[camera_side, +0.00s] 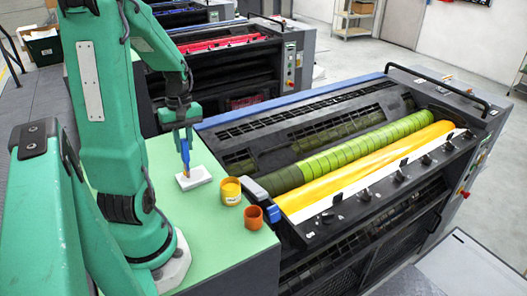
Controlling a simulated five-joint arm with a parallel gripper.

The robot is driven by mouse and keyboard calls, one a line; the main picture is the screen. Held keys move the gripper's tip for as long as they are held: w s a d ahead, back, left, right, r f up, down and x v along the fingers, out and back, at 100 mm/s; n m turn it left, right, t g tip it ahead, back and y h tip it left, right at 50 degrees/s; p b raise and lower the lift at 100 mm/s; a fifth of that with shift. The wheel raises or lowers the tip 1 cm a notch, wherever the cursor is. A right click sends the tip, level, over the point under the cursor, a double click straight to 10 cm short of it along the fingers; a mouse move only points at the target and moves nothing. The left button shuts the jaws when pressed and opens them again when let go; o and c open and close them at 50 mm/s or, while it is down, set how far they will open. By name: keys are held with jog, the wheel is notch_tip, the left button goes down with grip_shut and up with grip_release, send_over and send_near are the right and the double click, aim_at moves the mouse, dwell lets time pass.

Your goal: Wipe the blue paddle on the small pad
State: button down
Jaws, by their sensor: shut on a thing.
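My gripper (185,128) points down above the green tabletop, shut on the blue paddle (185,146). The paddle is held upright, with its blue part below the jaws and an orange-yellow lower end. The small pad (195,178) is a white block lying flat on the table. The paddle's lower end is at the pad's upper left part in the picture; I cannot tell whether it touches the pad.
A yellow tub (231,191) and an orange cup (253,217) stand right of the pad near the table edge. A press with green and yellow rollers (352,172) adjoins on the right. The green tabletop (215,245) is clear in front.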

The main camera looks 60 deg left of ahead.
jog(key=shift+w+f, duration=0.1)
jog(key=shift+w, duration=0.55)
jog(key=shift+w, duration=0.1)
jog(key=shift+w, duration=0.7)
jog(key=shift+w, duration=0.8)
jog(key=shift+a, duration=0.1)
notch_tip(320, 180, up, 6)
dwell(0.4)
